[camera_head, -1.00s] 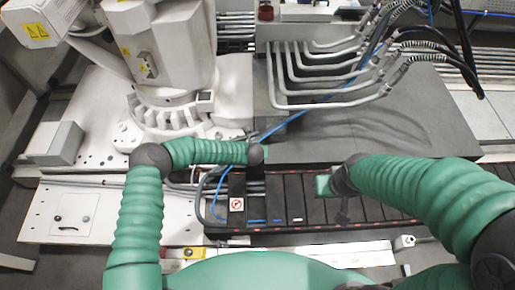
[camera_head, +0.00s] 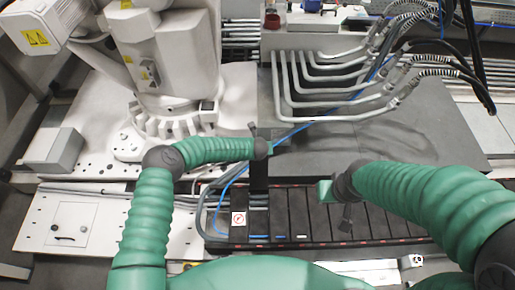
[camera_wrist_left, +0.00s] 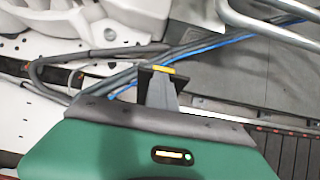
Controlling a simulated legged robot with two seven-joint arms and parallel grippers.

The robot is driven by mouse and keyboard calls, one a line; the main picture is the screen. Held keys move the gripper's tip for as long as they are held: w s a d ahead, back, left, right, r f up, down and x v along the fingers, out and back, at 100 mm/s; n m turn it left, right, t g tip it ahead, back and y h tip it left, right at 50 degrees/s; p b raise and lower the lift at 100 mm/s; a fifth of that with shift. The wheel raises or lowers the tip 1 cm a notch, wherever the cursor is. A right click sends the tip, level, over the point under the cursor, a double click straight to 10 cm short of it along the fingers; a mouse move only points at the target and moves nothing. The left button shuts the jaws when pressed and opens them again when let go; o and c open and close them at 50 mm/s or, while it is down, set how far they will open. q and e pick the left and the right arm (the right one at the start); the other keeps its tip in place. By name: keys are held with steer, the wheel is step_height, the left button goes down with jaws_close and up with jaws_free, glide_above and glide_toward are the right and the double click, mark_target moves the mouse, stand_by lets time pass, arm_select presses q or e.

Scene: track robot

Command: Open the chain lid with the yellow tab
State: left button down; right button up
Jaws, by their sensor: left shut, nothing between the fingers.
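The dark cable chain (camera_head: 330,215) runs left to right across the lower middle of the head view, with ribbed lid segments. A yellow tab (camera_wrist_left: 164,70) shows in the left wrist view, at the tip of my left gripper (camera_wrist_left: 162,84), against a dark plate (camera_wrist_left: 146,79). The left fingers are shut and empty; whether they touch the tab is unclear. In the head view a dark upright piece (camera_head: 259,178) stands below my left wrist; I cannot tell whether it is lid or finger. My right gripper (camera_head: 346,222) hangs over the chain, its jaws unclear.
Blue and dark cables (camera_wrist_left: 100,60) lie left of the left fingers. Bent grey pipes (camera_head: 330,85) stand on a dark plate behind the chain. A white robot base (camera_head: 165,110) stands at the back left. A prohibition label (camera_head: 239,218) marks the chain's left end.

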arm_select(q)
steer(key=shift+s+r, duration=0.1)
steer(key=shift+r, duration=0.1)
steer(key=p+v, duration=0.1)
steer(key=v, duration=1.5)
steer(key=shift+r, duration=0.15)
